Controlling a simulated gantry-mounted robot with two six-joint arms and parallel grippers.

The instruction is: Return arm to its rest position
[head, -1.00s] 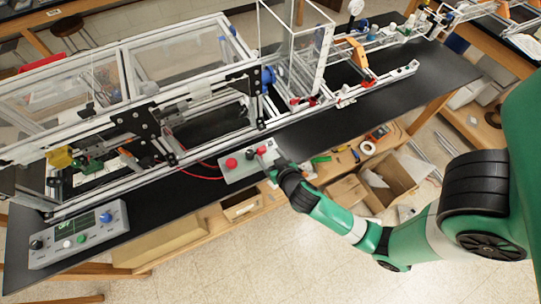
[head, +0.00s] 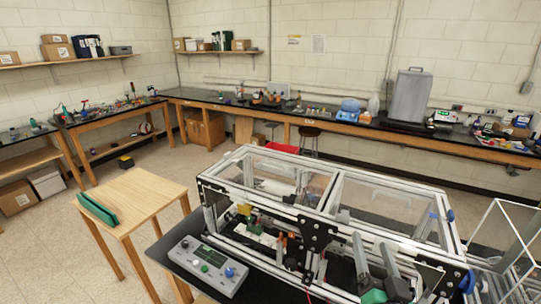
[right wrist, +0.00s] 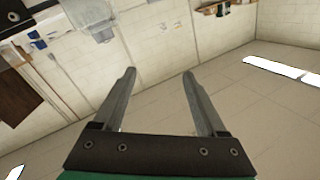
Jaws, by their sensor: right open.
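My right gripper (head: 371,237) shows at the lower right of the head view, its two grey fingers pointing up from a green wrist. It is in front of the extrusion frame (head: 330,200) in the picture; I cannot tell how far apart they are. In the right wrist view the fingers of the right gripper (right wrist: 159,74) are spread with nothing between them, against a wall and ceiling background. The rest of my right arm is out of the picture. My left gripper is not in view.
A grey control box (head: 208,267) with a screen and knobs sits at the black bench's left end. A wooden table (head: 150,195) with a green object (head: 98,210) stands to its left. Cluttered benches line the walls. Open floor (head: 165,162) lies behind the table.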

